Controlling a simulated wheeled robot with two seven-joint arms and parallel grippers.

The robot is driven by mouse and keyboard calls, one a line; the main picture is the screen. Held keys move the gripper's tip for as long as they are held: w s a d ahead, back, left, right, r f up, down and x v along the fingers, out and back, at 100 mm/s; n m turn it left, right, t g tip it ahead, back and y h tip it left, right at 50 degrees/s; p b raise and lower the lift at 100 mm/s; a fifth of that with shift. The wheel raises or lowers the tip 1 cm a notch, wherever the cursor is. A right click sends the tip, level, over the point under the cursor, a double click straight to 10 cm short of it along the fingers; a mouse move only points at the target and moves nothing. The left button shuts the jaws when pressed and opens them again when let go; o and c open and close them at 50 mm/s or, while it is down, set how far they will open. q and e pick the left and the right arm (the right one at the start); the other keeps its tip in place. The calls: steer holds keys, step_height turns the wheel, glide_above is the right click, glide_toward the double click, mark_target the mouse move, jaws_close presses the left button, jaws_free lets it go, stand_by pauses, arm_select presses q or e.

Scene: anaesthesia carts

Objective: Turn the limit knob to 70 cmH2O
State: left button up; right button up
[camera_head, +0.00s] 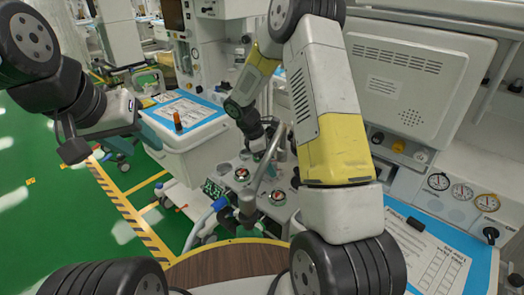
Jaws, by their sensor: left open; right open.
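The anaesthesia machine's control area stands in the centre. It has a small dial with a red and dark face (278,196) and another similar dial (241,174). I cannot tell which part is the limit knob, and no 70 cmH2O marking is readable. My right gripper (262,148) is at the end of the arm that bends over the machine. It is small, dark and partly hidden among the metal pipes, just above the dials. It is open, and contact with a knob cannot be made out. My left gripper (100,138) is open and empty over the green floor at the left, away from the machine.
A white cart (190,150) with a blue-edged top holds a paper and an orange-capped item (177,121). A grey monitor back (415,80) and pressure gauges (462,193) are at right. A clipboard sheet (425,255) lies below them. Green floor (40,220) is clear at left.

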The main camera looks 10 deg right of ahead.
jaws_close()
steer(key=c, duration=1.4)
jaws_free()
steer(key=shift+o, duration=0.2)
steer(key=shift+w+m, duration=0.1)
steer(key=shift+m, duration=0.2)
steer(key=m+g, duration=0.1)
steer(key=m, duration=0.2)
steer(key=shift+m+y, duration=0.3)
steer(key=shift+y, duration=0.1)
steer(key=shift+w+m+g+y, duration=0.1)
steer(key=shift+m+g+y, duration=0.45)
steer(key=shift+m, duration=1.15)
steer(key=o, duration=1.4)
steer(key=shift+c, duration=0.2)
